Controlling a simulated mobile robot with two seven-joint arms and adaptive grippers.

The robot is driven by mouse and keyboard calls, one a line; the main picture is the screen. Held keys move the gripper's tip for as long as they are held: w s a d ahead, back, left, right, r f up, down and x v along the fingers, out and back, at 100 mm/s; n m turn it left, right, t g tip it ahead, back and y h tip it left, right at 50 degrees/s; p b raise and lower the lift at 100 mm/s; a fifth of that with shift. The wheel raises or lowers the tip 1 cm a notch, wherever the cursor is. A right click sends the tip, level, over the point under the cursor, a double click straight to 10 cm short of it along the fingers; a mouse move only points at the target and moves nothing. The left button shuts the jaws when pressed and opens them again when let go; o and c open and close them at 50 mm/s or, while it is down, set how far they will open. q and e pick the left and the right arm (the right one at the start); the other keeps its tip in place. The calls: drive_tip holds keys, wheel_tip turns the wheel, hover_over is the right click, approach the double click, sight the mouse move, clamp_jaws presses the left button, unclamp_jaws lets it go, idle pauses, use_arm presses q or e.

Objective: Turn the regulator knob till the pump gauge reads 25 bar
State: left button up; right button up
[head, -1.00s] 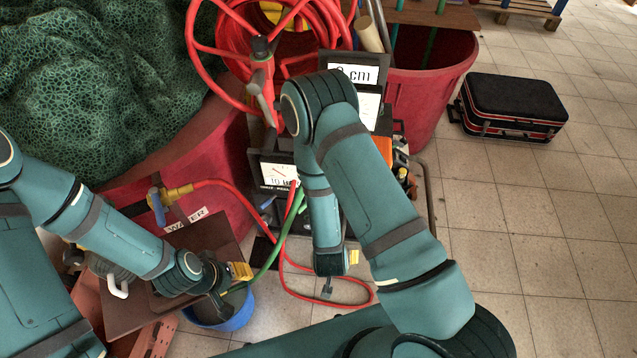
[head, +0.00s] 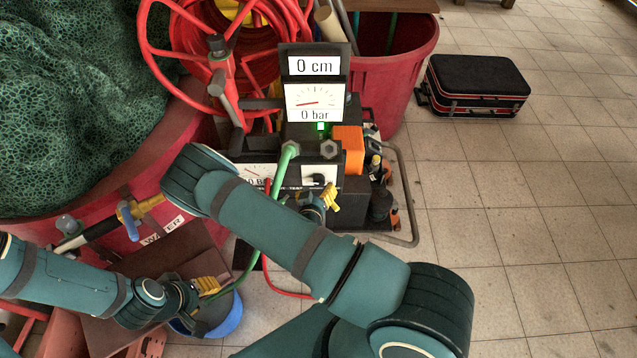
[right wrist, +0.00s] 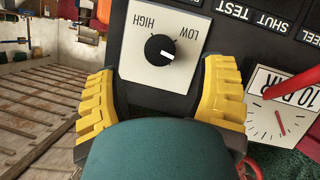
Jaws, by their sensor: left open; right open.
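The black regulator knob (right wrist: 160,48) sits on a white plate marked LOW and HIGH in the right wrist view. A separate upper gauge (head: 315,101) reads 0 bar. My right gripper (right wrist: 160,95) is open, its yellow fingers either side and short of the knob, apart from it. My left gripper (head: 207,290) is open, by the blue bucket.
A display above the upper gauge (head: 314,66) reads 0 cm. A green hose (head: 252,245) and red hose hang in front of the panel. A red wheel (head: 180,50), red tubs (head: 400,75) and a black suitcase (head: 478,83) stand around.

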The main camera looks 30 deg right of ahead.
sight(319, 183)
drive_tip(key=b+x, duration=0.1)
drive_tip(key=x, duration=0.4)
drive_tip(key=shift+w+d+f, duration=0.15)
drive_tip(key=shift+w+d, duration=0.05)
drive_tip(key=shift+o, duration=0.2)
drive_tip(key=c, duration=1.2)
